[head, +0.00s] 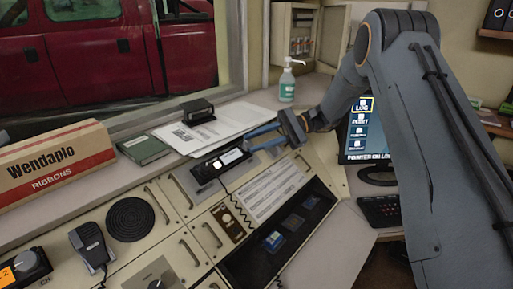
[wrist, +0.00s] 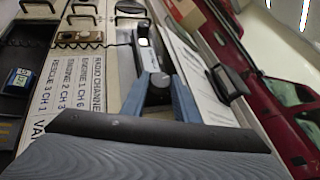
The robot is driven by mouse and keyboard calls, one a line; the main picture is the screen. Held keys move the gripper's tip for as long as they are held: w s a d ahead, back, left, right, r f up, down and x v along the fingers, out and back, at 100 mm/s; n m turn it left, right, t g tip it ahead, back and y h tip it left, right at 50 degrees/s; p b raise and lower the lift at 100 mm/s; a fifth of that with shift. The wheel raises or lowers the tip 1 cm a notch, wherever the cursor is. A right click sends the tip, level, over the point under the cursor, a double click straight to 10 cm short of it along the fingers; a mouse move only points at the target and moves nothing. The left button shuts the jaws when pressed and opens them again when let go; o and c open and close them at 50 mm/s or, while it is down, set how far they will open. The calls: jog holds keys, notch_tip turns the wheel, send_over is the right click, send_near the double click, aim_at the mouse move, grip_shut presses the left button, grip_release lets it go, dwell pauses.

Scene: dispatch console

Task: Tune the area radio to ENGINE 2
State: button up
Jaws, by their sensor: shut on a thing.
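At the lower left is another unit (head: 28,268) with an orange display showing 2 and a CH knob. A hand microphone (head: 90,248), speaker (head: 131,219), papers (head: 212,128), green book (head: 143,148) and sanitizer bottle (head: 287,84) are around. A monitor (head: 362,130) stands behind my arm.

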jog(key=shift+w+r, duration=0.1)
jog(key=shift+r, duration=0.05)
dwell(0.4)
jog(key=o, duration=1.1)
jog(key=shift+c, duration=0.2)
jog(key=shift+n, duration=0.3)
notch_tip(320, 180, up, 10)
jog(key=b, duration=0.2)
jog(key=s+d+f+n+t+h, duration=0.1)
jog(key=s+d+f+h, duration=0.4)
jog(key=s+f, duration=0.3)
jog(key=s+d+f+n+t+h, duration=0.1)
jog(key=s+d+f+h, duration=0.5)
jog(key=s, duration=0.7)
notch_tip(320, 180, down, 2)
jog(key=shift+d+t, duration=0.4)
jog(key=shift+d, duration=0.75)
jog(key=s+d+f+n+h, duration=0.1)
jog(key=s+d, duration=0.1)
jog(key=s, duration=0.1)
jog(key=s+d+f+n+t+h, duration=0.1)
jog(key=s+d+n, duration=0.1)
jog(key=s, duration=0.1)
jog(key=s+d+f+n+t+h, duration=0.1)
jog(key=s+d, duration=0.1)
jog(key=s, duration=0.1)
jog(key=shift+s+d+f+n+h, duration=0.15)
jog(key=shift+d+f+n+h, duration=0.15)
jog(key=shift+d, duration=0.1)
jog(key=shift+c, duration=0.5)
